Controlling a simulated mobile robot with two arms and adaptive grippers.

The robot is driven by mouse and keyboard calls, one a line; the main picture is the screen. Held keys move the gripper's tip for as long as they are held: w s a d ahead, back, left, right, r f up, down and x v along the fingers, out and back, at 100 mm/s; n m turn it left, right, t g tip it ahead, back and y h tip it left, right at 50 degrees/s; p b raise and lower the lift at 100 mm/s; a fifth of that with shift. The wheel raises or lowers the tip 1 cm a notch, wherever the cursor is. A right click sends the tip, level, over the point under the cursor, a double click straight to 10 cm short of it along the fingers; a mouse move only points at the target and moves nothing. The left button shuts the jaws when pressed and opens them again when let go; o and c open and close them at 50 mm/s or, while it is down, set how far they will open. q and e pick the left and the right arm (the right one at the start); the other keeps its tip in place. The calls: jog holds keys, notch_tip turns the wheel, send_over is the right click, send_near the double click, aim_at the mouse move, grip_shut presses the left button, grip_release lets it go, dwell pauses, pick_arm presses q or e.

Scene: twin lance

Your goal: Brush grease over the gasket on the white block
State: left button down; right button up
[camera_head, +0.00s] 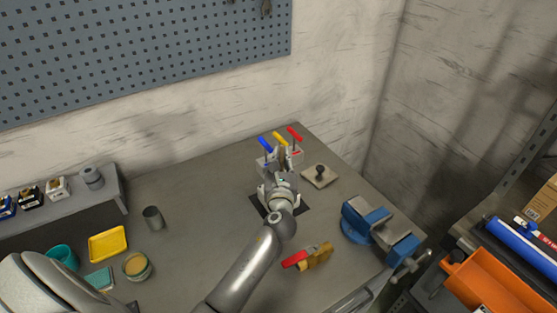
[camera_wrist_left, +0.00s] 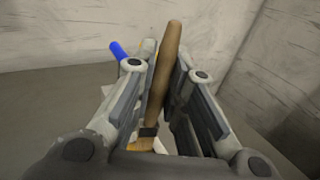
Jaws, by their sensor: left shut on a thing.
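My left gripper (camera_head: 281,164) is over the middle of the bench, near a dark mat (camera_head: 301,205). It is shut on a brush, whose wooden handle (camera_wrist_left: 167,60) stands upright, slightly tilted, between the fingers in the left wrist view. The fingers (camera_wrist_left: 163,95) press on it from both sides. The bristles are hidden. A small pale patch shows low between the fingers in the wrist view; I cannot tell if it is the white block. The gripper hides most of what lies under it, and I cannot make out the gasket. My right gripper is not in view.
Blue (camera_head: 265,144), yellow (camera_head: 280,138) and red (camera_head: 295,134) handles stand just behind the gripper. A plate with a dark knob (camera_head: 319,175) lies right of it. A blue vise (camera_head: 368,219), a red-handled tool (camera_head: 300,257) and a grease-coloured pot (camera_head: 137,266) stand around.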

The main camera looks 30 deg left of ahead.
pick_arm(q)
jog(key=shift+w+d, duration=0.15)
jog(key=shift+w, duration=0.1)
jog(key=shift+s+a+p, duration=0.25)
jog(key=shift+s+p, duration=0.15)
jog(key=shift+p, duration=0.1)
jog(key=shift+s+a, duration=0.2)
jog(key=shift+s, duration=0.1)
jog(key=shift+s, duration=0.1)
jog(key=shift+s+a+p, duration=0.3)
jog(key=shift+s+p, duration=0.1)
jog(key=shift+s, duration=0.05)
jog(key=shift+s, duration=0.1)
jog(key=shift+s+a+p, duration=0.3)
jog(key=shift+s+a, duration=0.05)
jog(key=shift+s, duration=0.1)
jog(key=shift+s, duration=0.1)
